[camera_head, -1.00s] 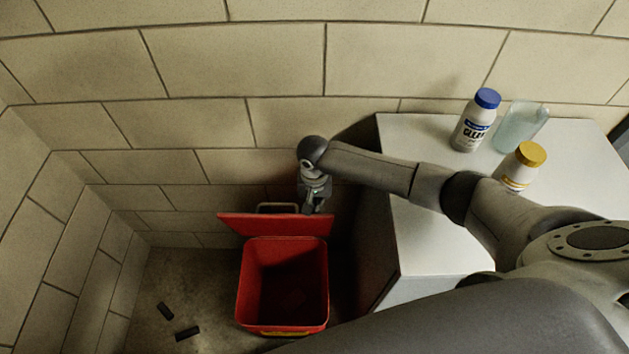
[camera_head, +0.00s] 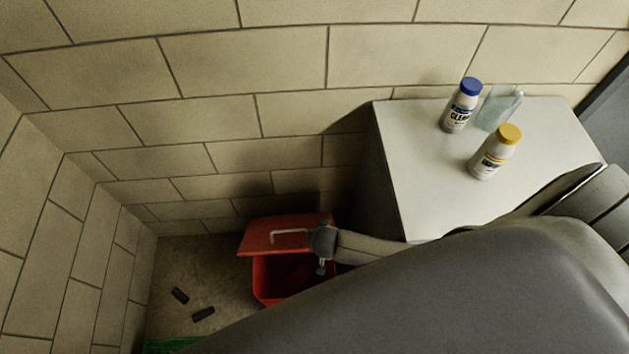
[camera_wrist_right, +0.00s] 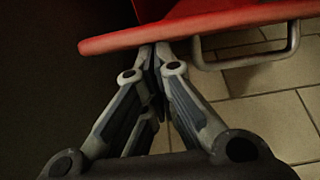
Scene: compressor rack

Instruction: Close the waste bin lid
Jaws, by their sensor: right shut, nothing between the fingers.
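The red waste bin (camera_head: 262,289) stands on the floor near the wall, its front partly hidden by my arm. Its red lid (camera_head: 262,236), with a metal handle (camera_head: 290,236), is tilted over the rear of the bin. Part of the dark opening still shows below it. My right gripper (camera_head: 321,268) is at the right end of the lid, over the opening. In the right wrist view, my gripper's shut fingertips (camera_wrist_right: 154,54) meet at the red lid's edge (camera_wrist_right: 120,40); contact is unclear. The handle (camera_wrist_right: 292,42) is right of them. My left gripper is out of view.
A white cabinet (camera_head: 420,180) stands right of the bin, carrying a blue-capped bottle (camera_head: 458,108), a clear container (camera_head: 499,108) and a yellow-capped bottle (camera_head: 492,155). Two small dark pieces (camera_head: 180,295) (camera_head: 203,314) lie on the floor left of the bin. Block walls enclose the corner.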

